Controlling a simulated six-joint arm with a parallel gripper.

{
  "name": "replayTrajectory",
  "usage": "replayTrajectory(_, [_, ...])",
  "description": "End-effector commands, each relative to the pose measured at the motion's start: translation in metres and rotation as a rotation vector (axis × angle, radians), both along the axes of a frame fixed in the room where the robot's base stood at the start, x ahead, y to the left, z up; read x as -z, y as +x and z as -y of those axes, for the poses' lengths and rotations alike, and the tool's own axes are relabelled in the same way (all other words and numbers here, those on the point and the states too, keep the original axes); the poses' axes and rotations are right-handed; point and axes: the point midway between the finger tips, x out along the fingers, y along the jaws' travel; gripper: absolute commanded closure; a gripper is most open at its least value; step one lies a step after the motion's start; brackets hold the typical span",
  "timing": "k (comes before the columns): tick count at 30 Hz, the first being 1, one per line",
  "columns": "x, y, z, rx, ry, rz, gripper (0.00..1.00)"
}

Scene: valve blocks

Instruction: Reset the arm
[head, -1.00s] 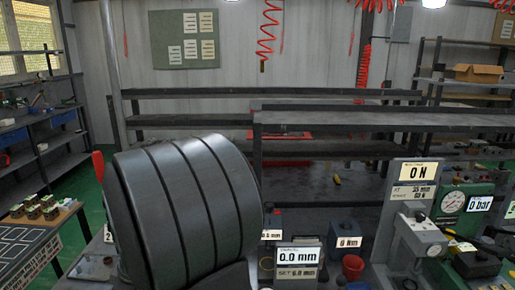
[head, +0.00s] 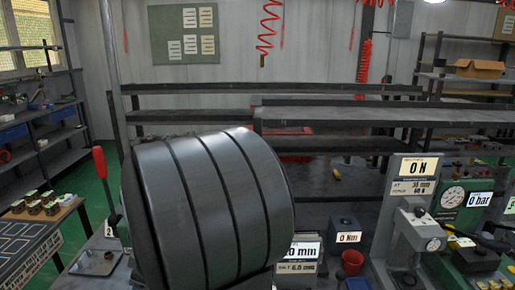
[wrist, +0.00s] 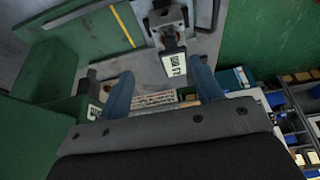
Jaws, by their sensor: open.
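My gripper (wrist: 162,88) shows in the wrist view with its two blue fingers spread apart. Nothing is seen held between them. Beyond the fingers are a pale surface and a grey fixture (wrist: 166,30) with a small white label. In the head view a large dark ribbed part of my own arm fills the lower middle and hides part of the bench. My gripper does not show there.
Several small valve blocks (head: 42,203) stand on a side table at the left. A red-handled lever (head: 101,165) stands close left of my arm. A millimetre display (head: 300,267), a red cup (head: 352,262) and a grey press (head: 415,215) stand to its right.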

Motion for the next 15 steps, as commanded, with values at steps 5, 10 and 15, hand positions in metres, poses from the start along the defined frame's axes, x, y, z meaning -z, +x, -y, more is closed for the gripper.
replayTrajectory(5, [-0.019,0.008,0.03,0.004,0.001,0.003,0.4])
replayTrajectory(10, [-0.034,0.017,0.041,-0.008,0.001,0.001,0.4])
replayTrajectory(15, [-0.05,0.031,0.012,-0.038,0.0,0.0,0.4])
